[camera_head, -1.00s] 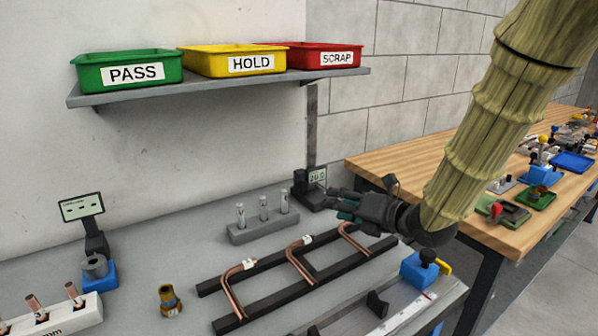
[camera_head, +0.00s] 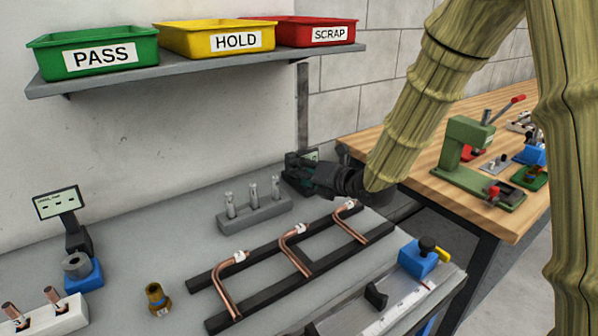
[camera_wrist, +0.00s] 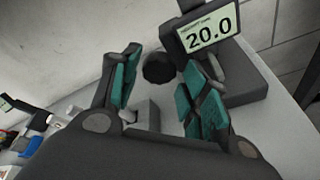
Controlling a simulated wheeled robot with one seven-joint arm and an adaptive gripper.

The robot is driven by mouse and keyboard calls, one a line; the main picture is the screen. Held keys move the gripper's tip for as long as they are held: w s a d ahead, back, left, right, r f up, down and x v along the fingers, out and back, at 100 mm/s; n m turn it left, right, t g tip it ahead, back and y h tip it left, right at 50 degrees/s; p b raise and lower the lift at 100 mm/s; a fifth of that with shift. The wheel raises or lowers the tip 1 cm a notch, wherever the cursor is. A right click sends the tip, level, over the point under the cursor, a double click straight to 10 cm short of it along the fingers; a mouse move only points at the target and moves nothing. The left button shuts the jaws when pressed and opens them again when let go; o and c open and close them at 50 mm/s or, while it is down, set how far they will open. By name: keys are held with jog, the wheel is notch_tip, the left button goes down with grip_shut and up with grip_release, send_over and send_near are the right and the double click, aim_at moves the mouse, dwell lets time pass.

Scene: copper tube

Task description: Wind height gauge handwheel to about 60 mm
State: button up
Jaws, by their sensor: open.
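The height gauge (camera_wrist: 235,75) has a dark base and a screen (camera_wrist: 208,31) that reads 20.0 in the wrist view. Its dark round handwheel (camera_wrist: 159,68) shows between my gripper's fingers, with gaps visible on both sides. My gripper (camera_wrist: 160,78) is open, with green pads facing inward around the wheel; I cannot tell the depth between pads and wheel. In the head view the gauge's tall column (camera_head: 302,105) rises at the back of the grey bench, and my gripper (camera_head: 300,172) hides most of its base and the handwheel.
A grey block with several upright pins (camera_head: 254,213) stands left of my gripper. A black rack (camera_head: 275,285) with copper tubes lies in front. Green, yellow and red bins sit on the shelf (camera_head: 200,70) above. A wooden bench (camera_head: 415,190) is at right.

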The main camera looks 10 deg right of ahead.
jog(key=shift+w+a+f, duration=0.25)
jog(key=shift+w+a, duration=0.1)
jog(key=shift+w, duration=0.2)
jog(key=c, duration=0.8)
jog(key=shift+o, duration=0.2)
jog(key=m, duration=0.1)
jog(key=m+y+b, duration=0.1)
jog(key=m, duration=0.1)
jog(key=shift+d+f+y, duration=0.15)
jog(key=shift+y, duration=0.15)
jog(key=m, duration=0.2)
jog(key=m+y+b, duration=0.1)
jog(key=m, duration=0.1)
jog(key=shift+w+f+y, duration=0.1)
jog(key=shift+y, duration=0.2)
